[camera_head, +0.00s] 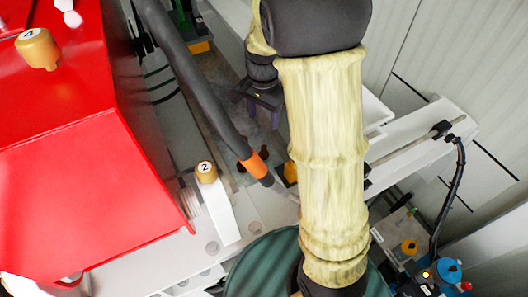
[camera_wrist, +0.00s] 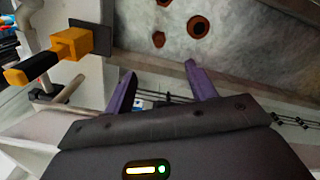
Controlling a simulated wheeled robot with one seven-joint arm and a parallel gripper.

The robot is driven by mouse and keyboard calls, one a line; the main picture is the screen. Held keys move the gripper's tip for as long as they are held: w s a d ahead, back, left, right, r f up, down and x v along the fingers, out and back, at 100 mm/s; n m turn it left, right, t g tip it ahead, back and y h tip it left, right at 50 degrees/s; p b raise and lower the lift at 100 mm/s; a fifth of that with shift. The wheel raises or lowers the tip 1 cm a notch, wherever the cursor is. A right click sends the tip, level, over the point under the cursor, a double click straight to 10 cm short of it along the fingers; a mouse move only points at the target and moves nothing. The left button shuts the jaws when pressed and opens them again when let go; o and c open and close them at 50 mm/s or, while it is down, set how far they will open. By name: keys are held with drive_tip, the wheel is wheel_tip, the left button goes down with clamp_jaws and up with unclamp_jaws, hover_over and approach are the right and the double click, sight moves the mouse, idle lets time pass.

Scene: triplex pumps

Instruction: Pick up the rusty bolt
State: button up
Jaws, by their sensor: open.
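In the wrist view, several rusty brown round pieces sit on a worn grey plate (camera_wrist: 245,55). The largest rusty piece (camera_wrist: 198,27) has a dark centre, and a smaller rusty piece (camera_wrist: 159,39) lies to its left. I cannot tell which of them is the rusty bolt, or whether some are holes. Dark reddish pieces (camera_head: 263,151) also show on the plate in the head view. My gripper (camera_wrist: 160,70) has its purple fingers spread, with nothing between them. The rusty pieces lie beyond the fingertips, apart from them. My gripper (camera_head: 257,112) is small and partly shadowed in the head view.
A yellow block with a black handle (camera_wrist: 70,46) stands left of the fingers in the wrist view. A large red housing (camera_head: 90,150) fills the left of the head view. A dark hose with an orange band (camera_head: 253,163) runs beside the plate. My arm hides part of the scene.

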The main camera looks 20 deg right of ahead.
sight(264, 147)
wheel_tip(264, 147, down, 10)
drive_tip(key=shift+r+p, duration=0.1)
drive_tip(key=shift+p, duration=0.6)
drive_tip(key=shift+d+f+p, duration=0.1)
drive_tip(key=shift+f+p, duration=0.75)
drive_tip(key=shift+f, duration=1.8)
drive_tip(key=c, duration=1.1)
drive_tip(key=shift+r, duration=0.15)
wheel_tip(264, 147, up, 18)
drive_tip(key=b, duration=0.2)
drive_tip(key=shift+b, duration=0.4)
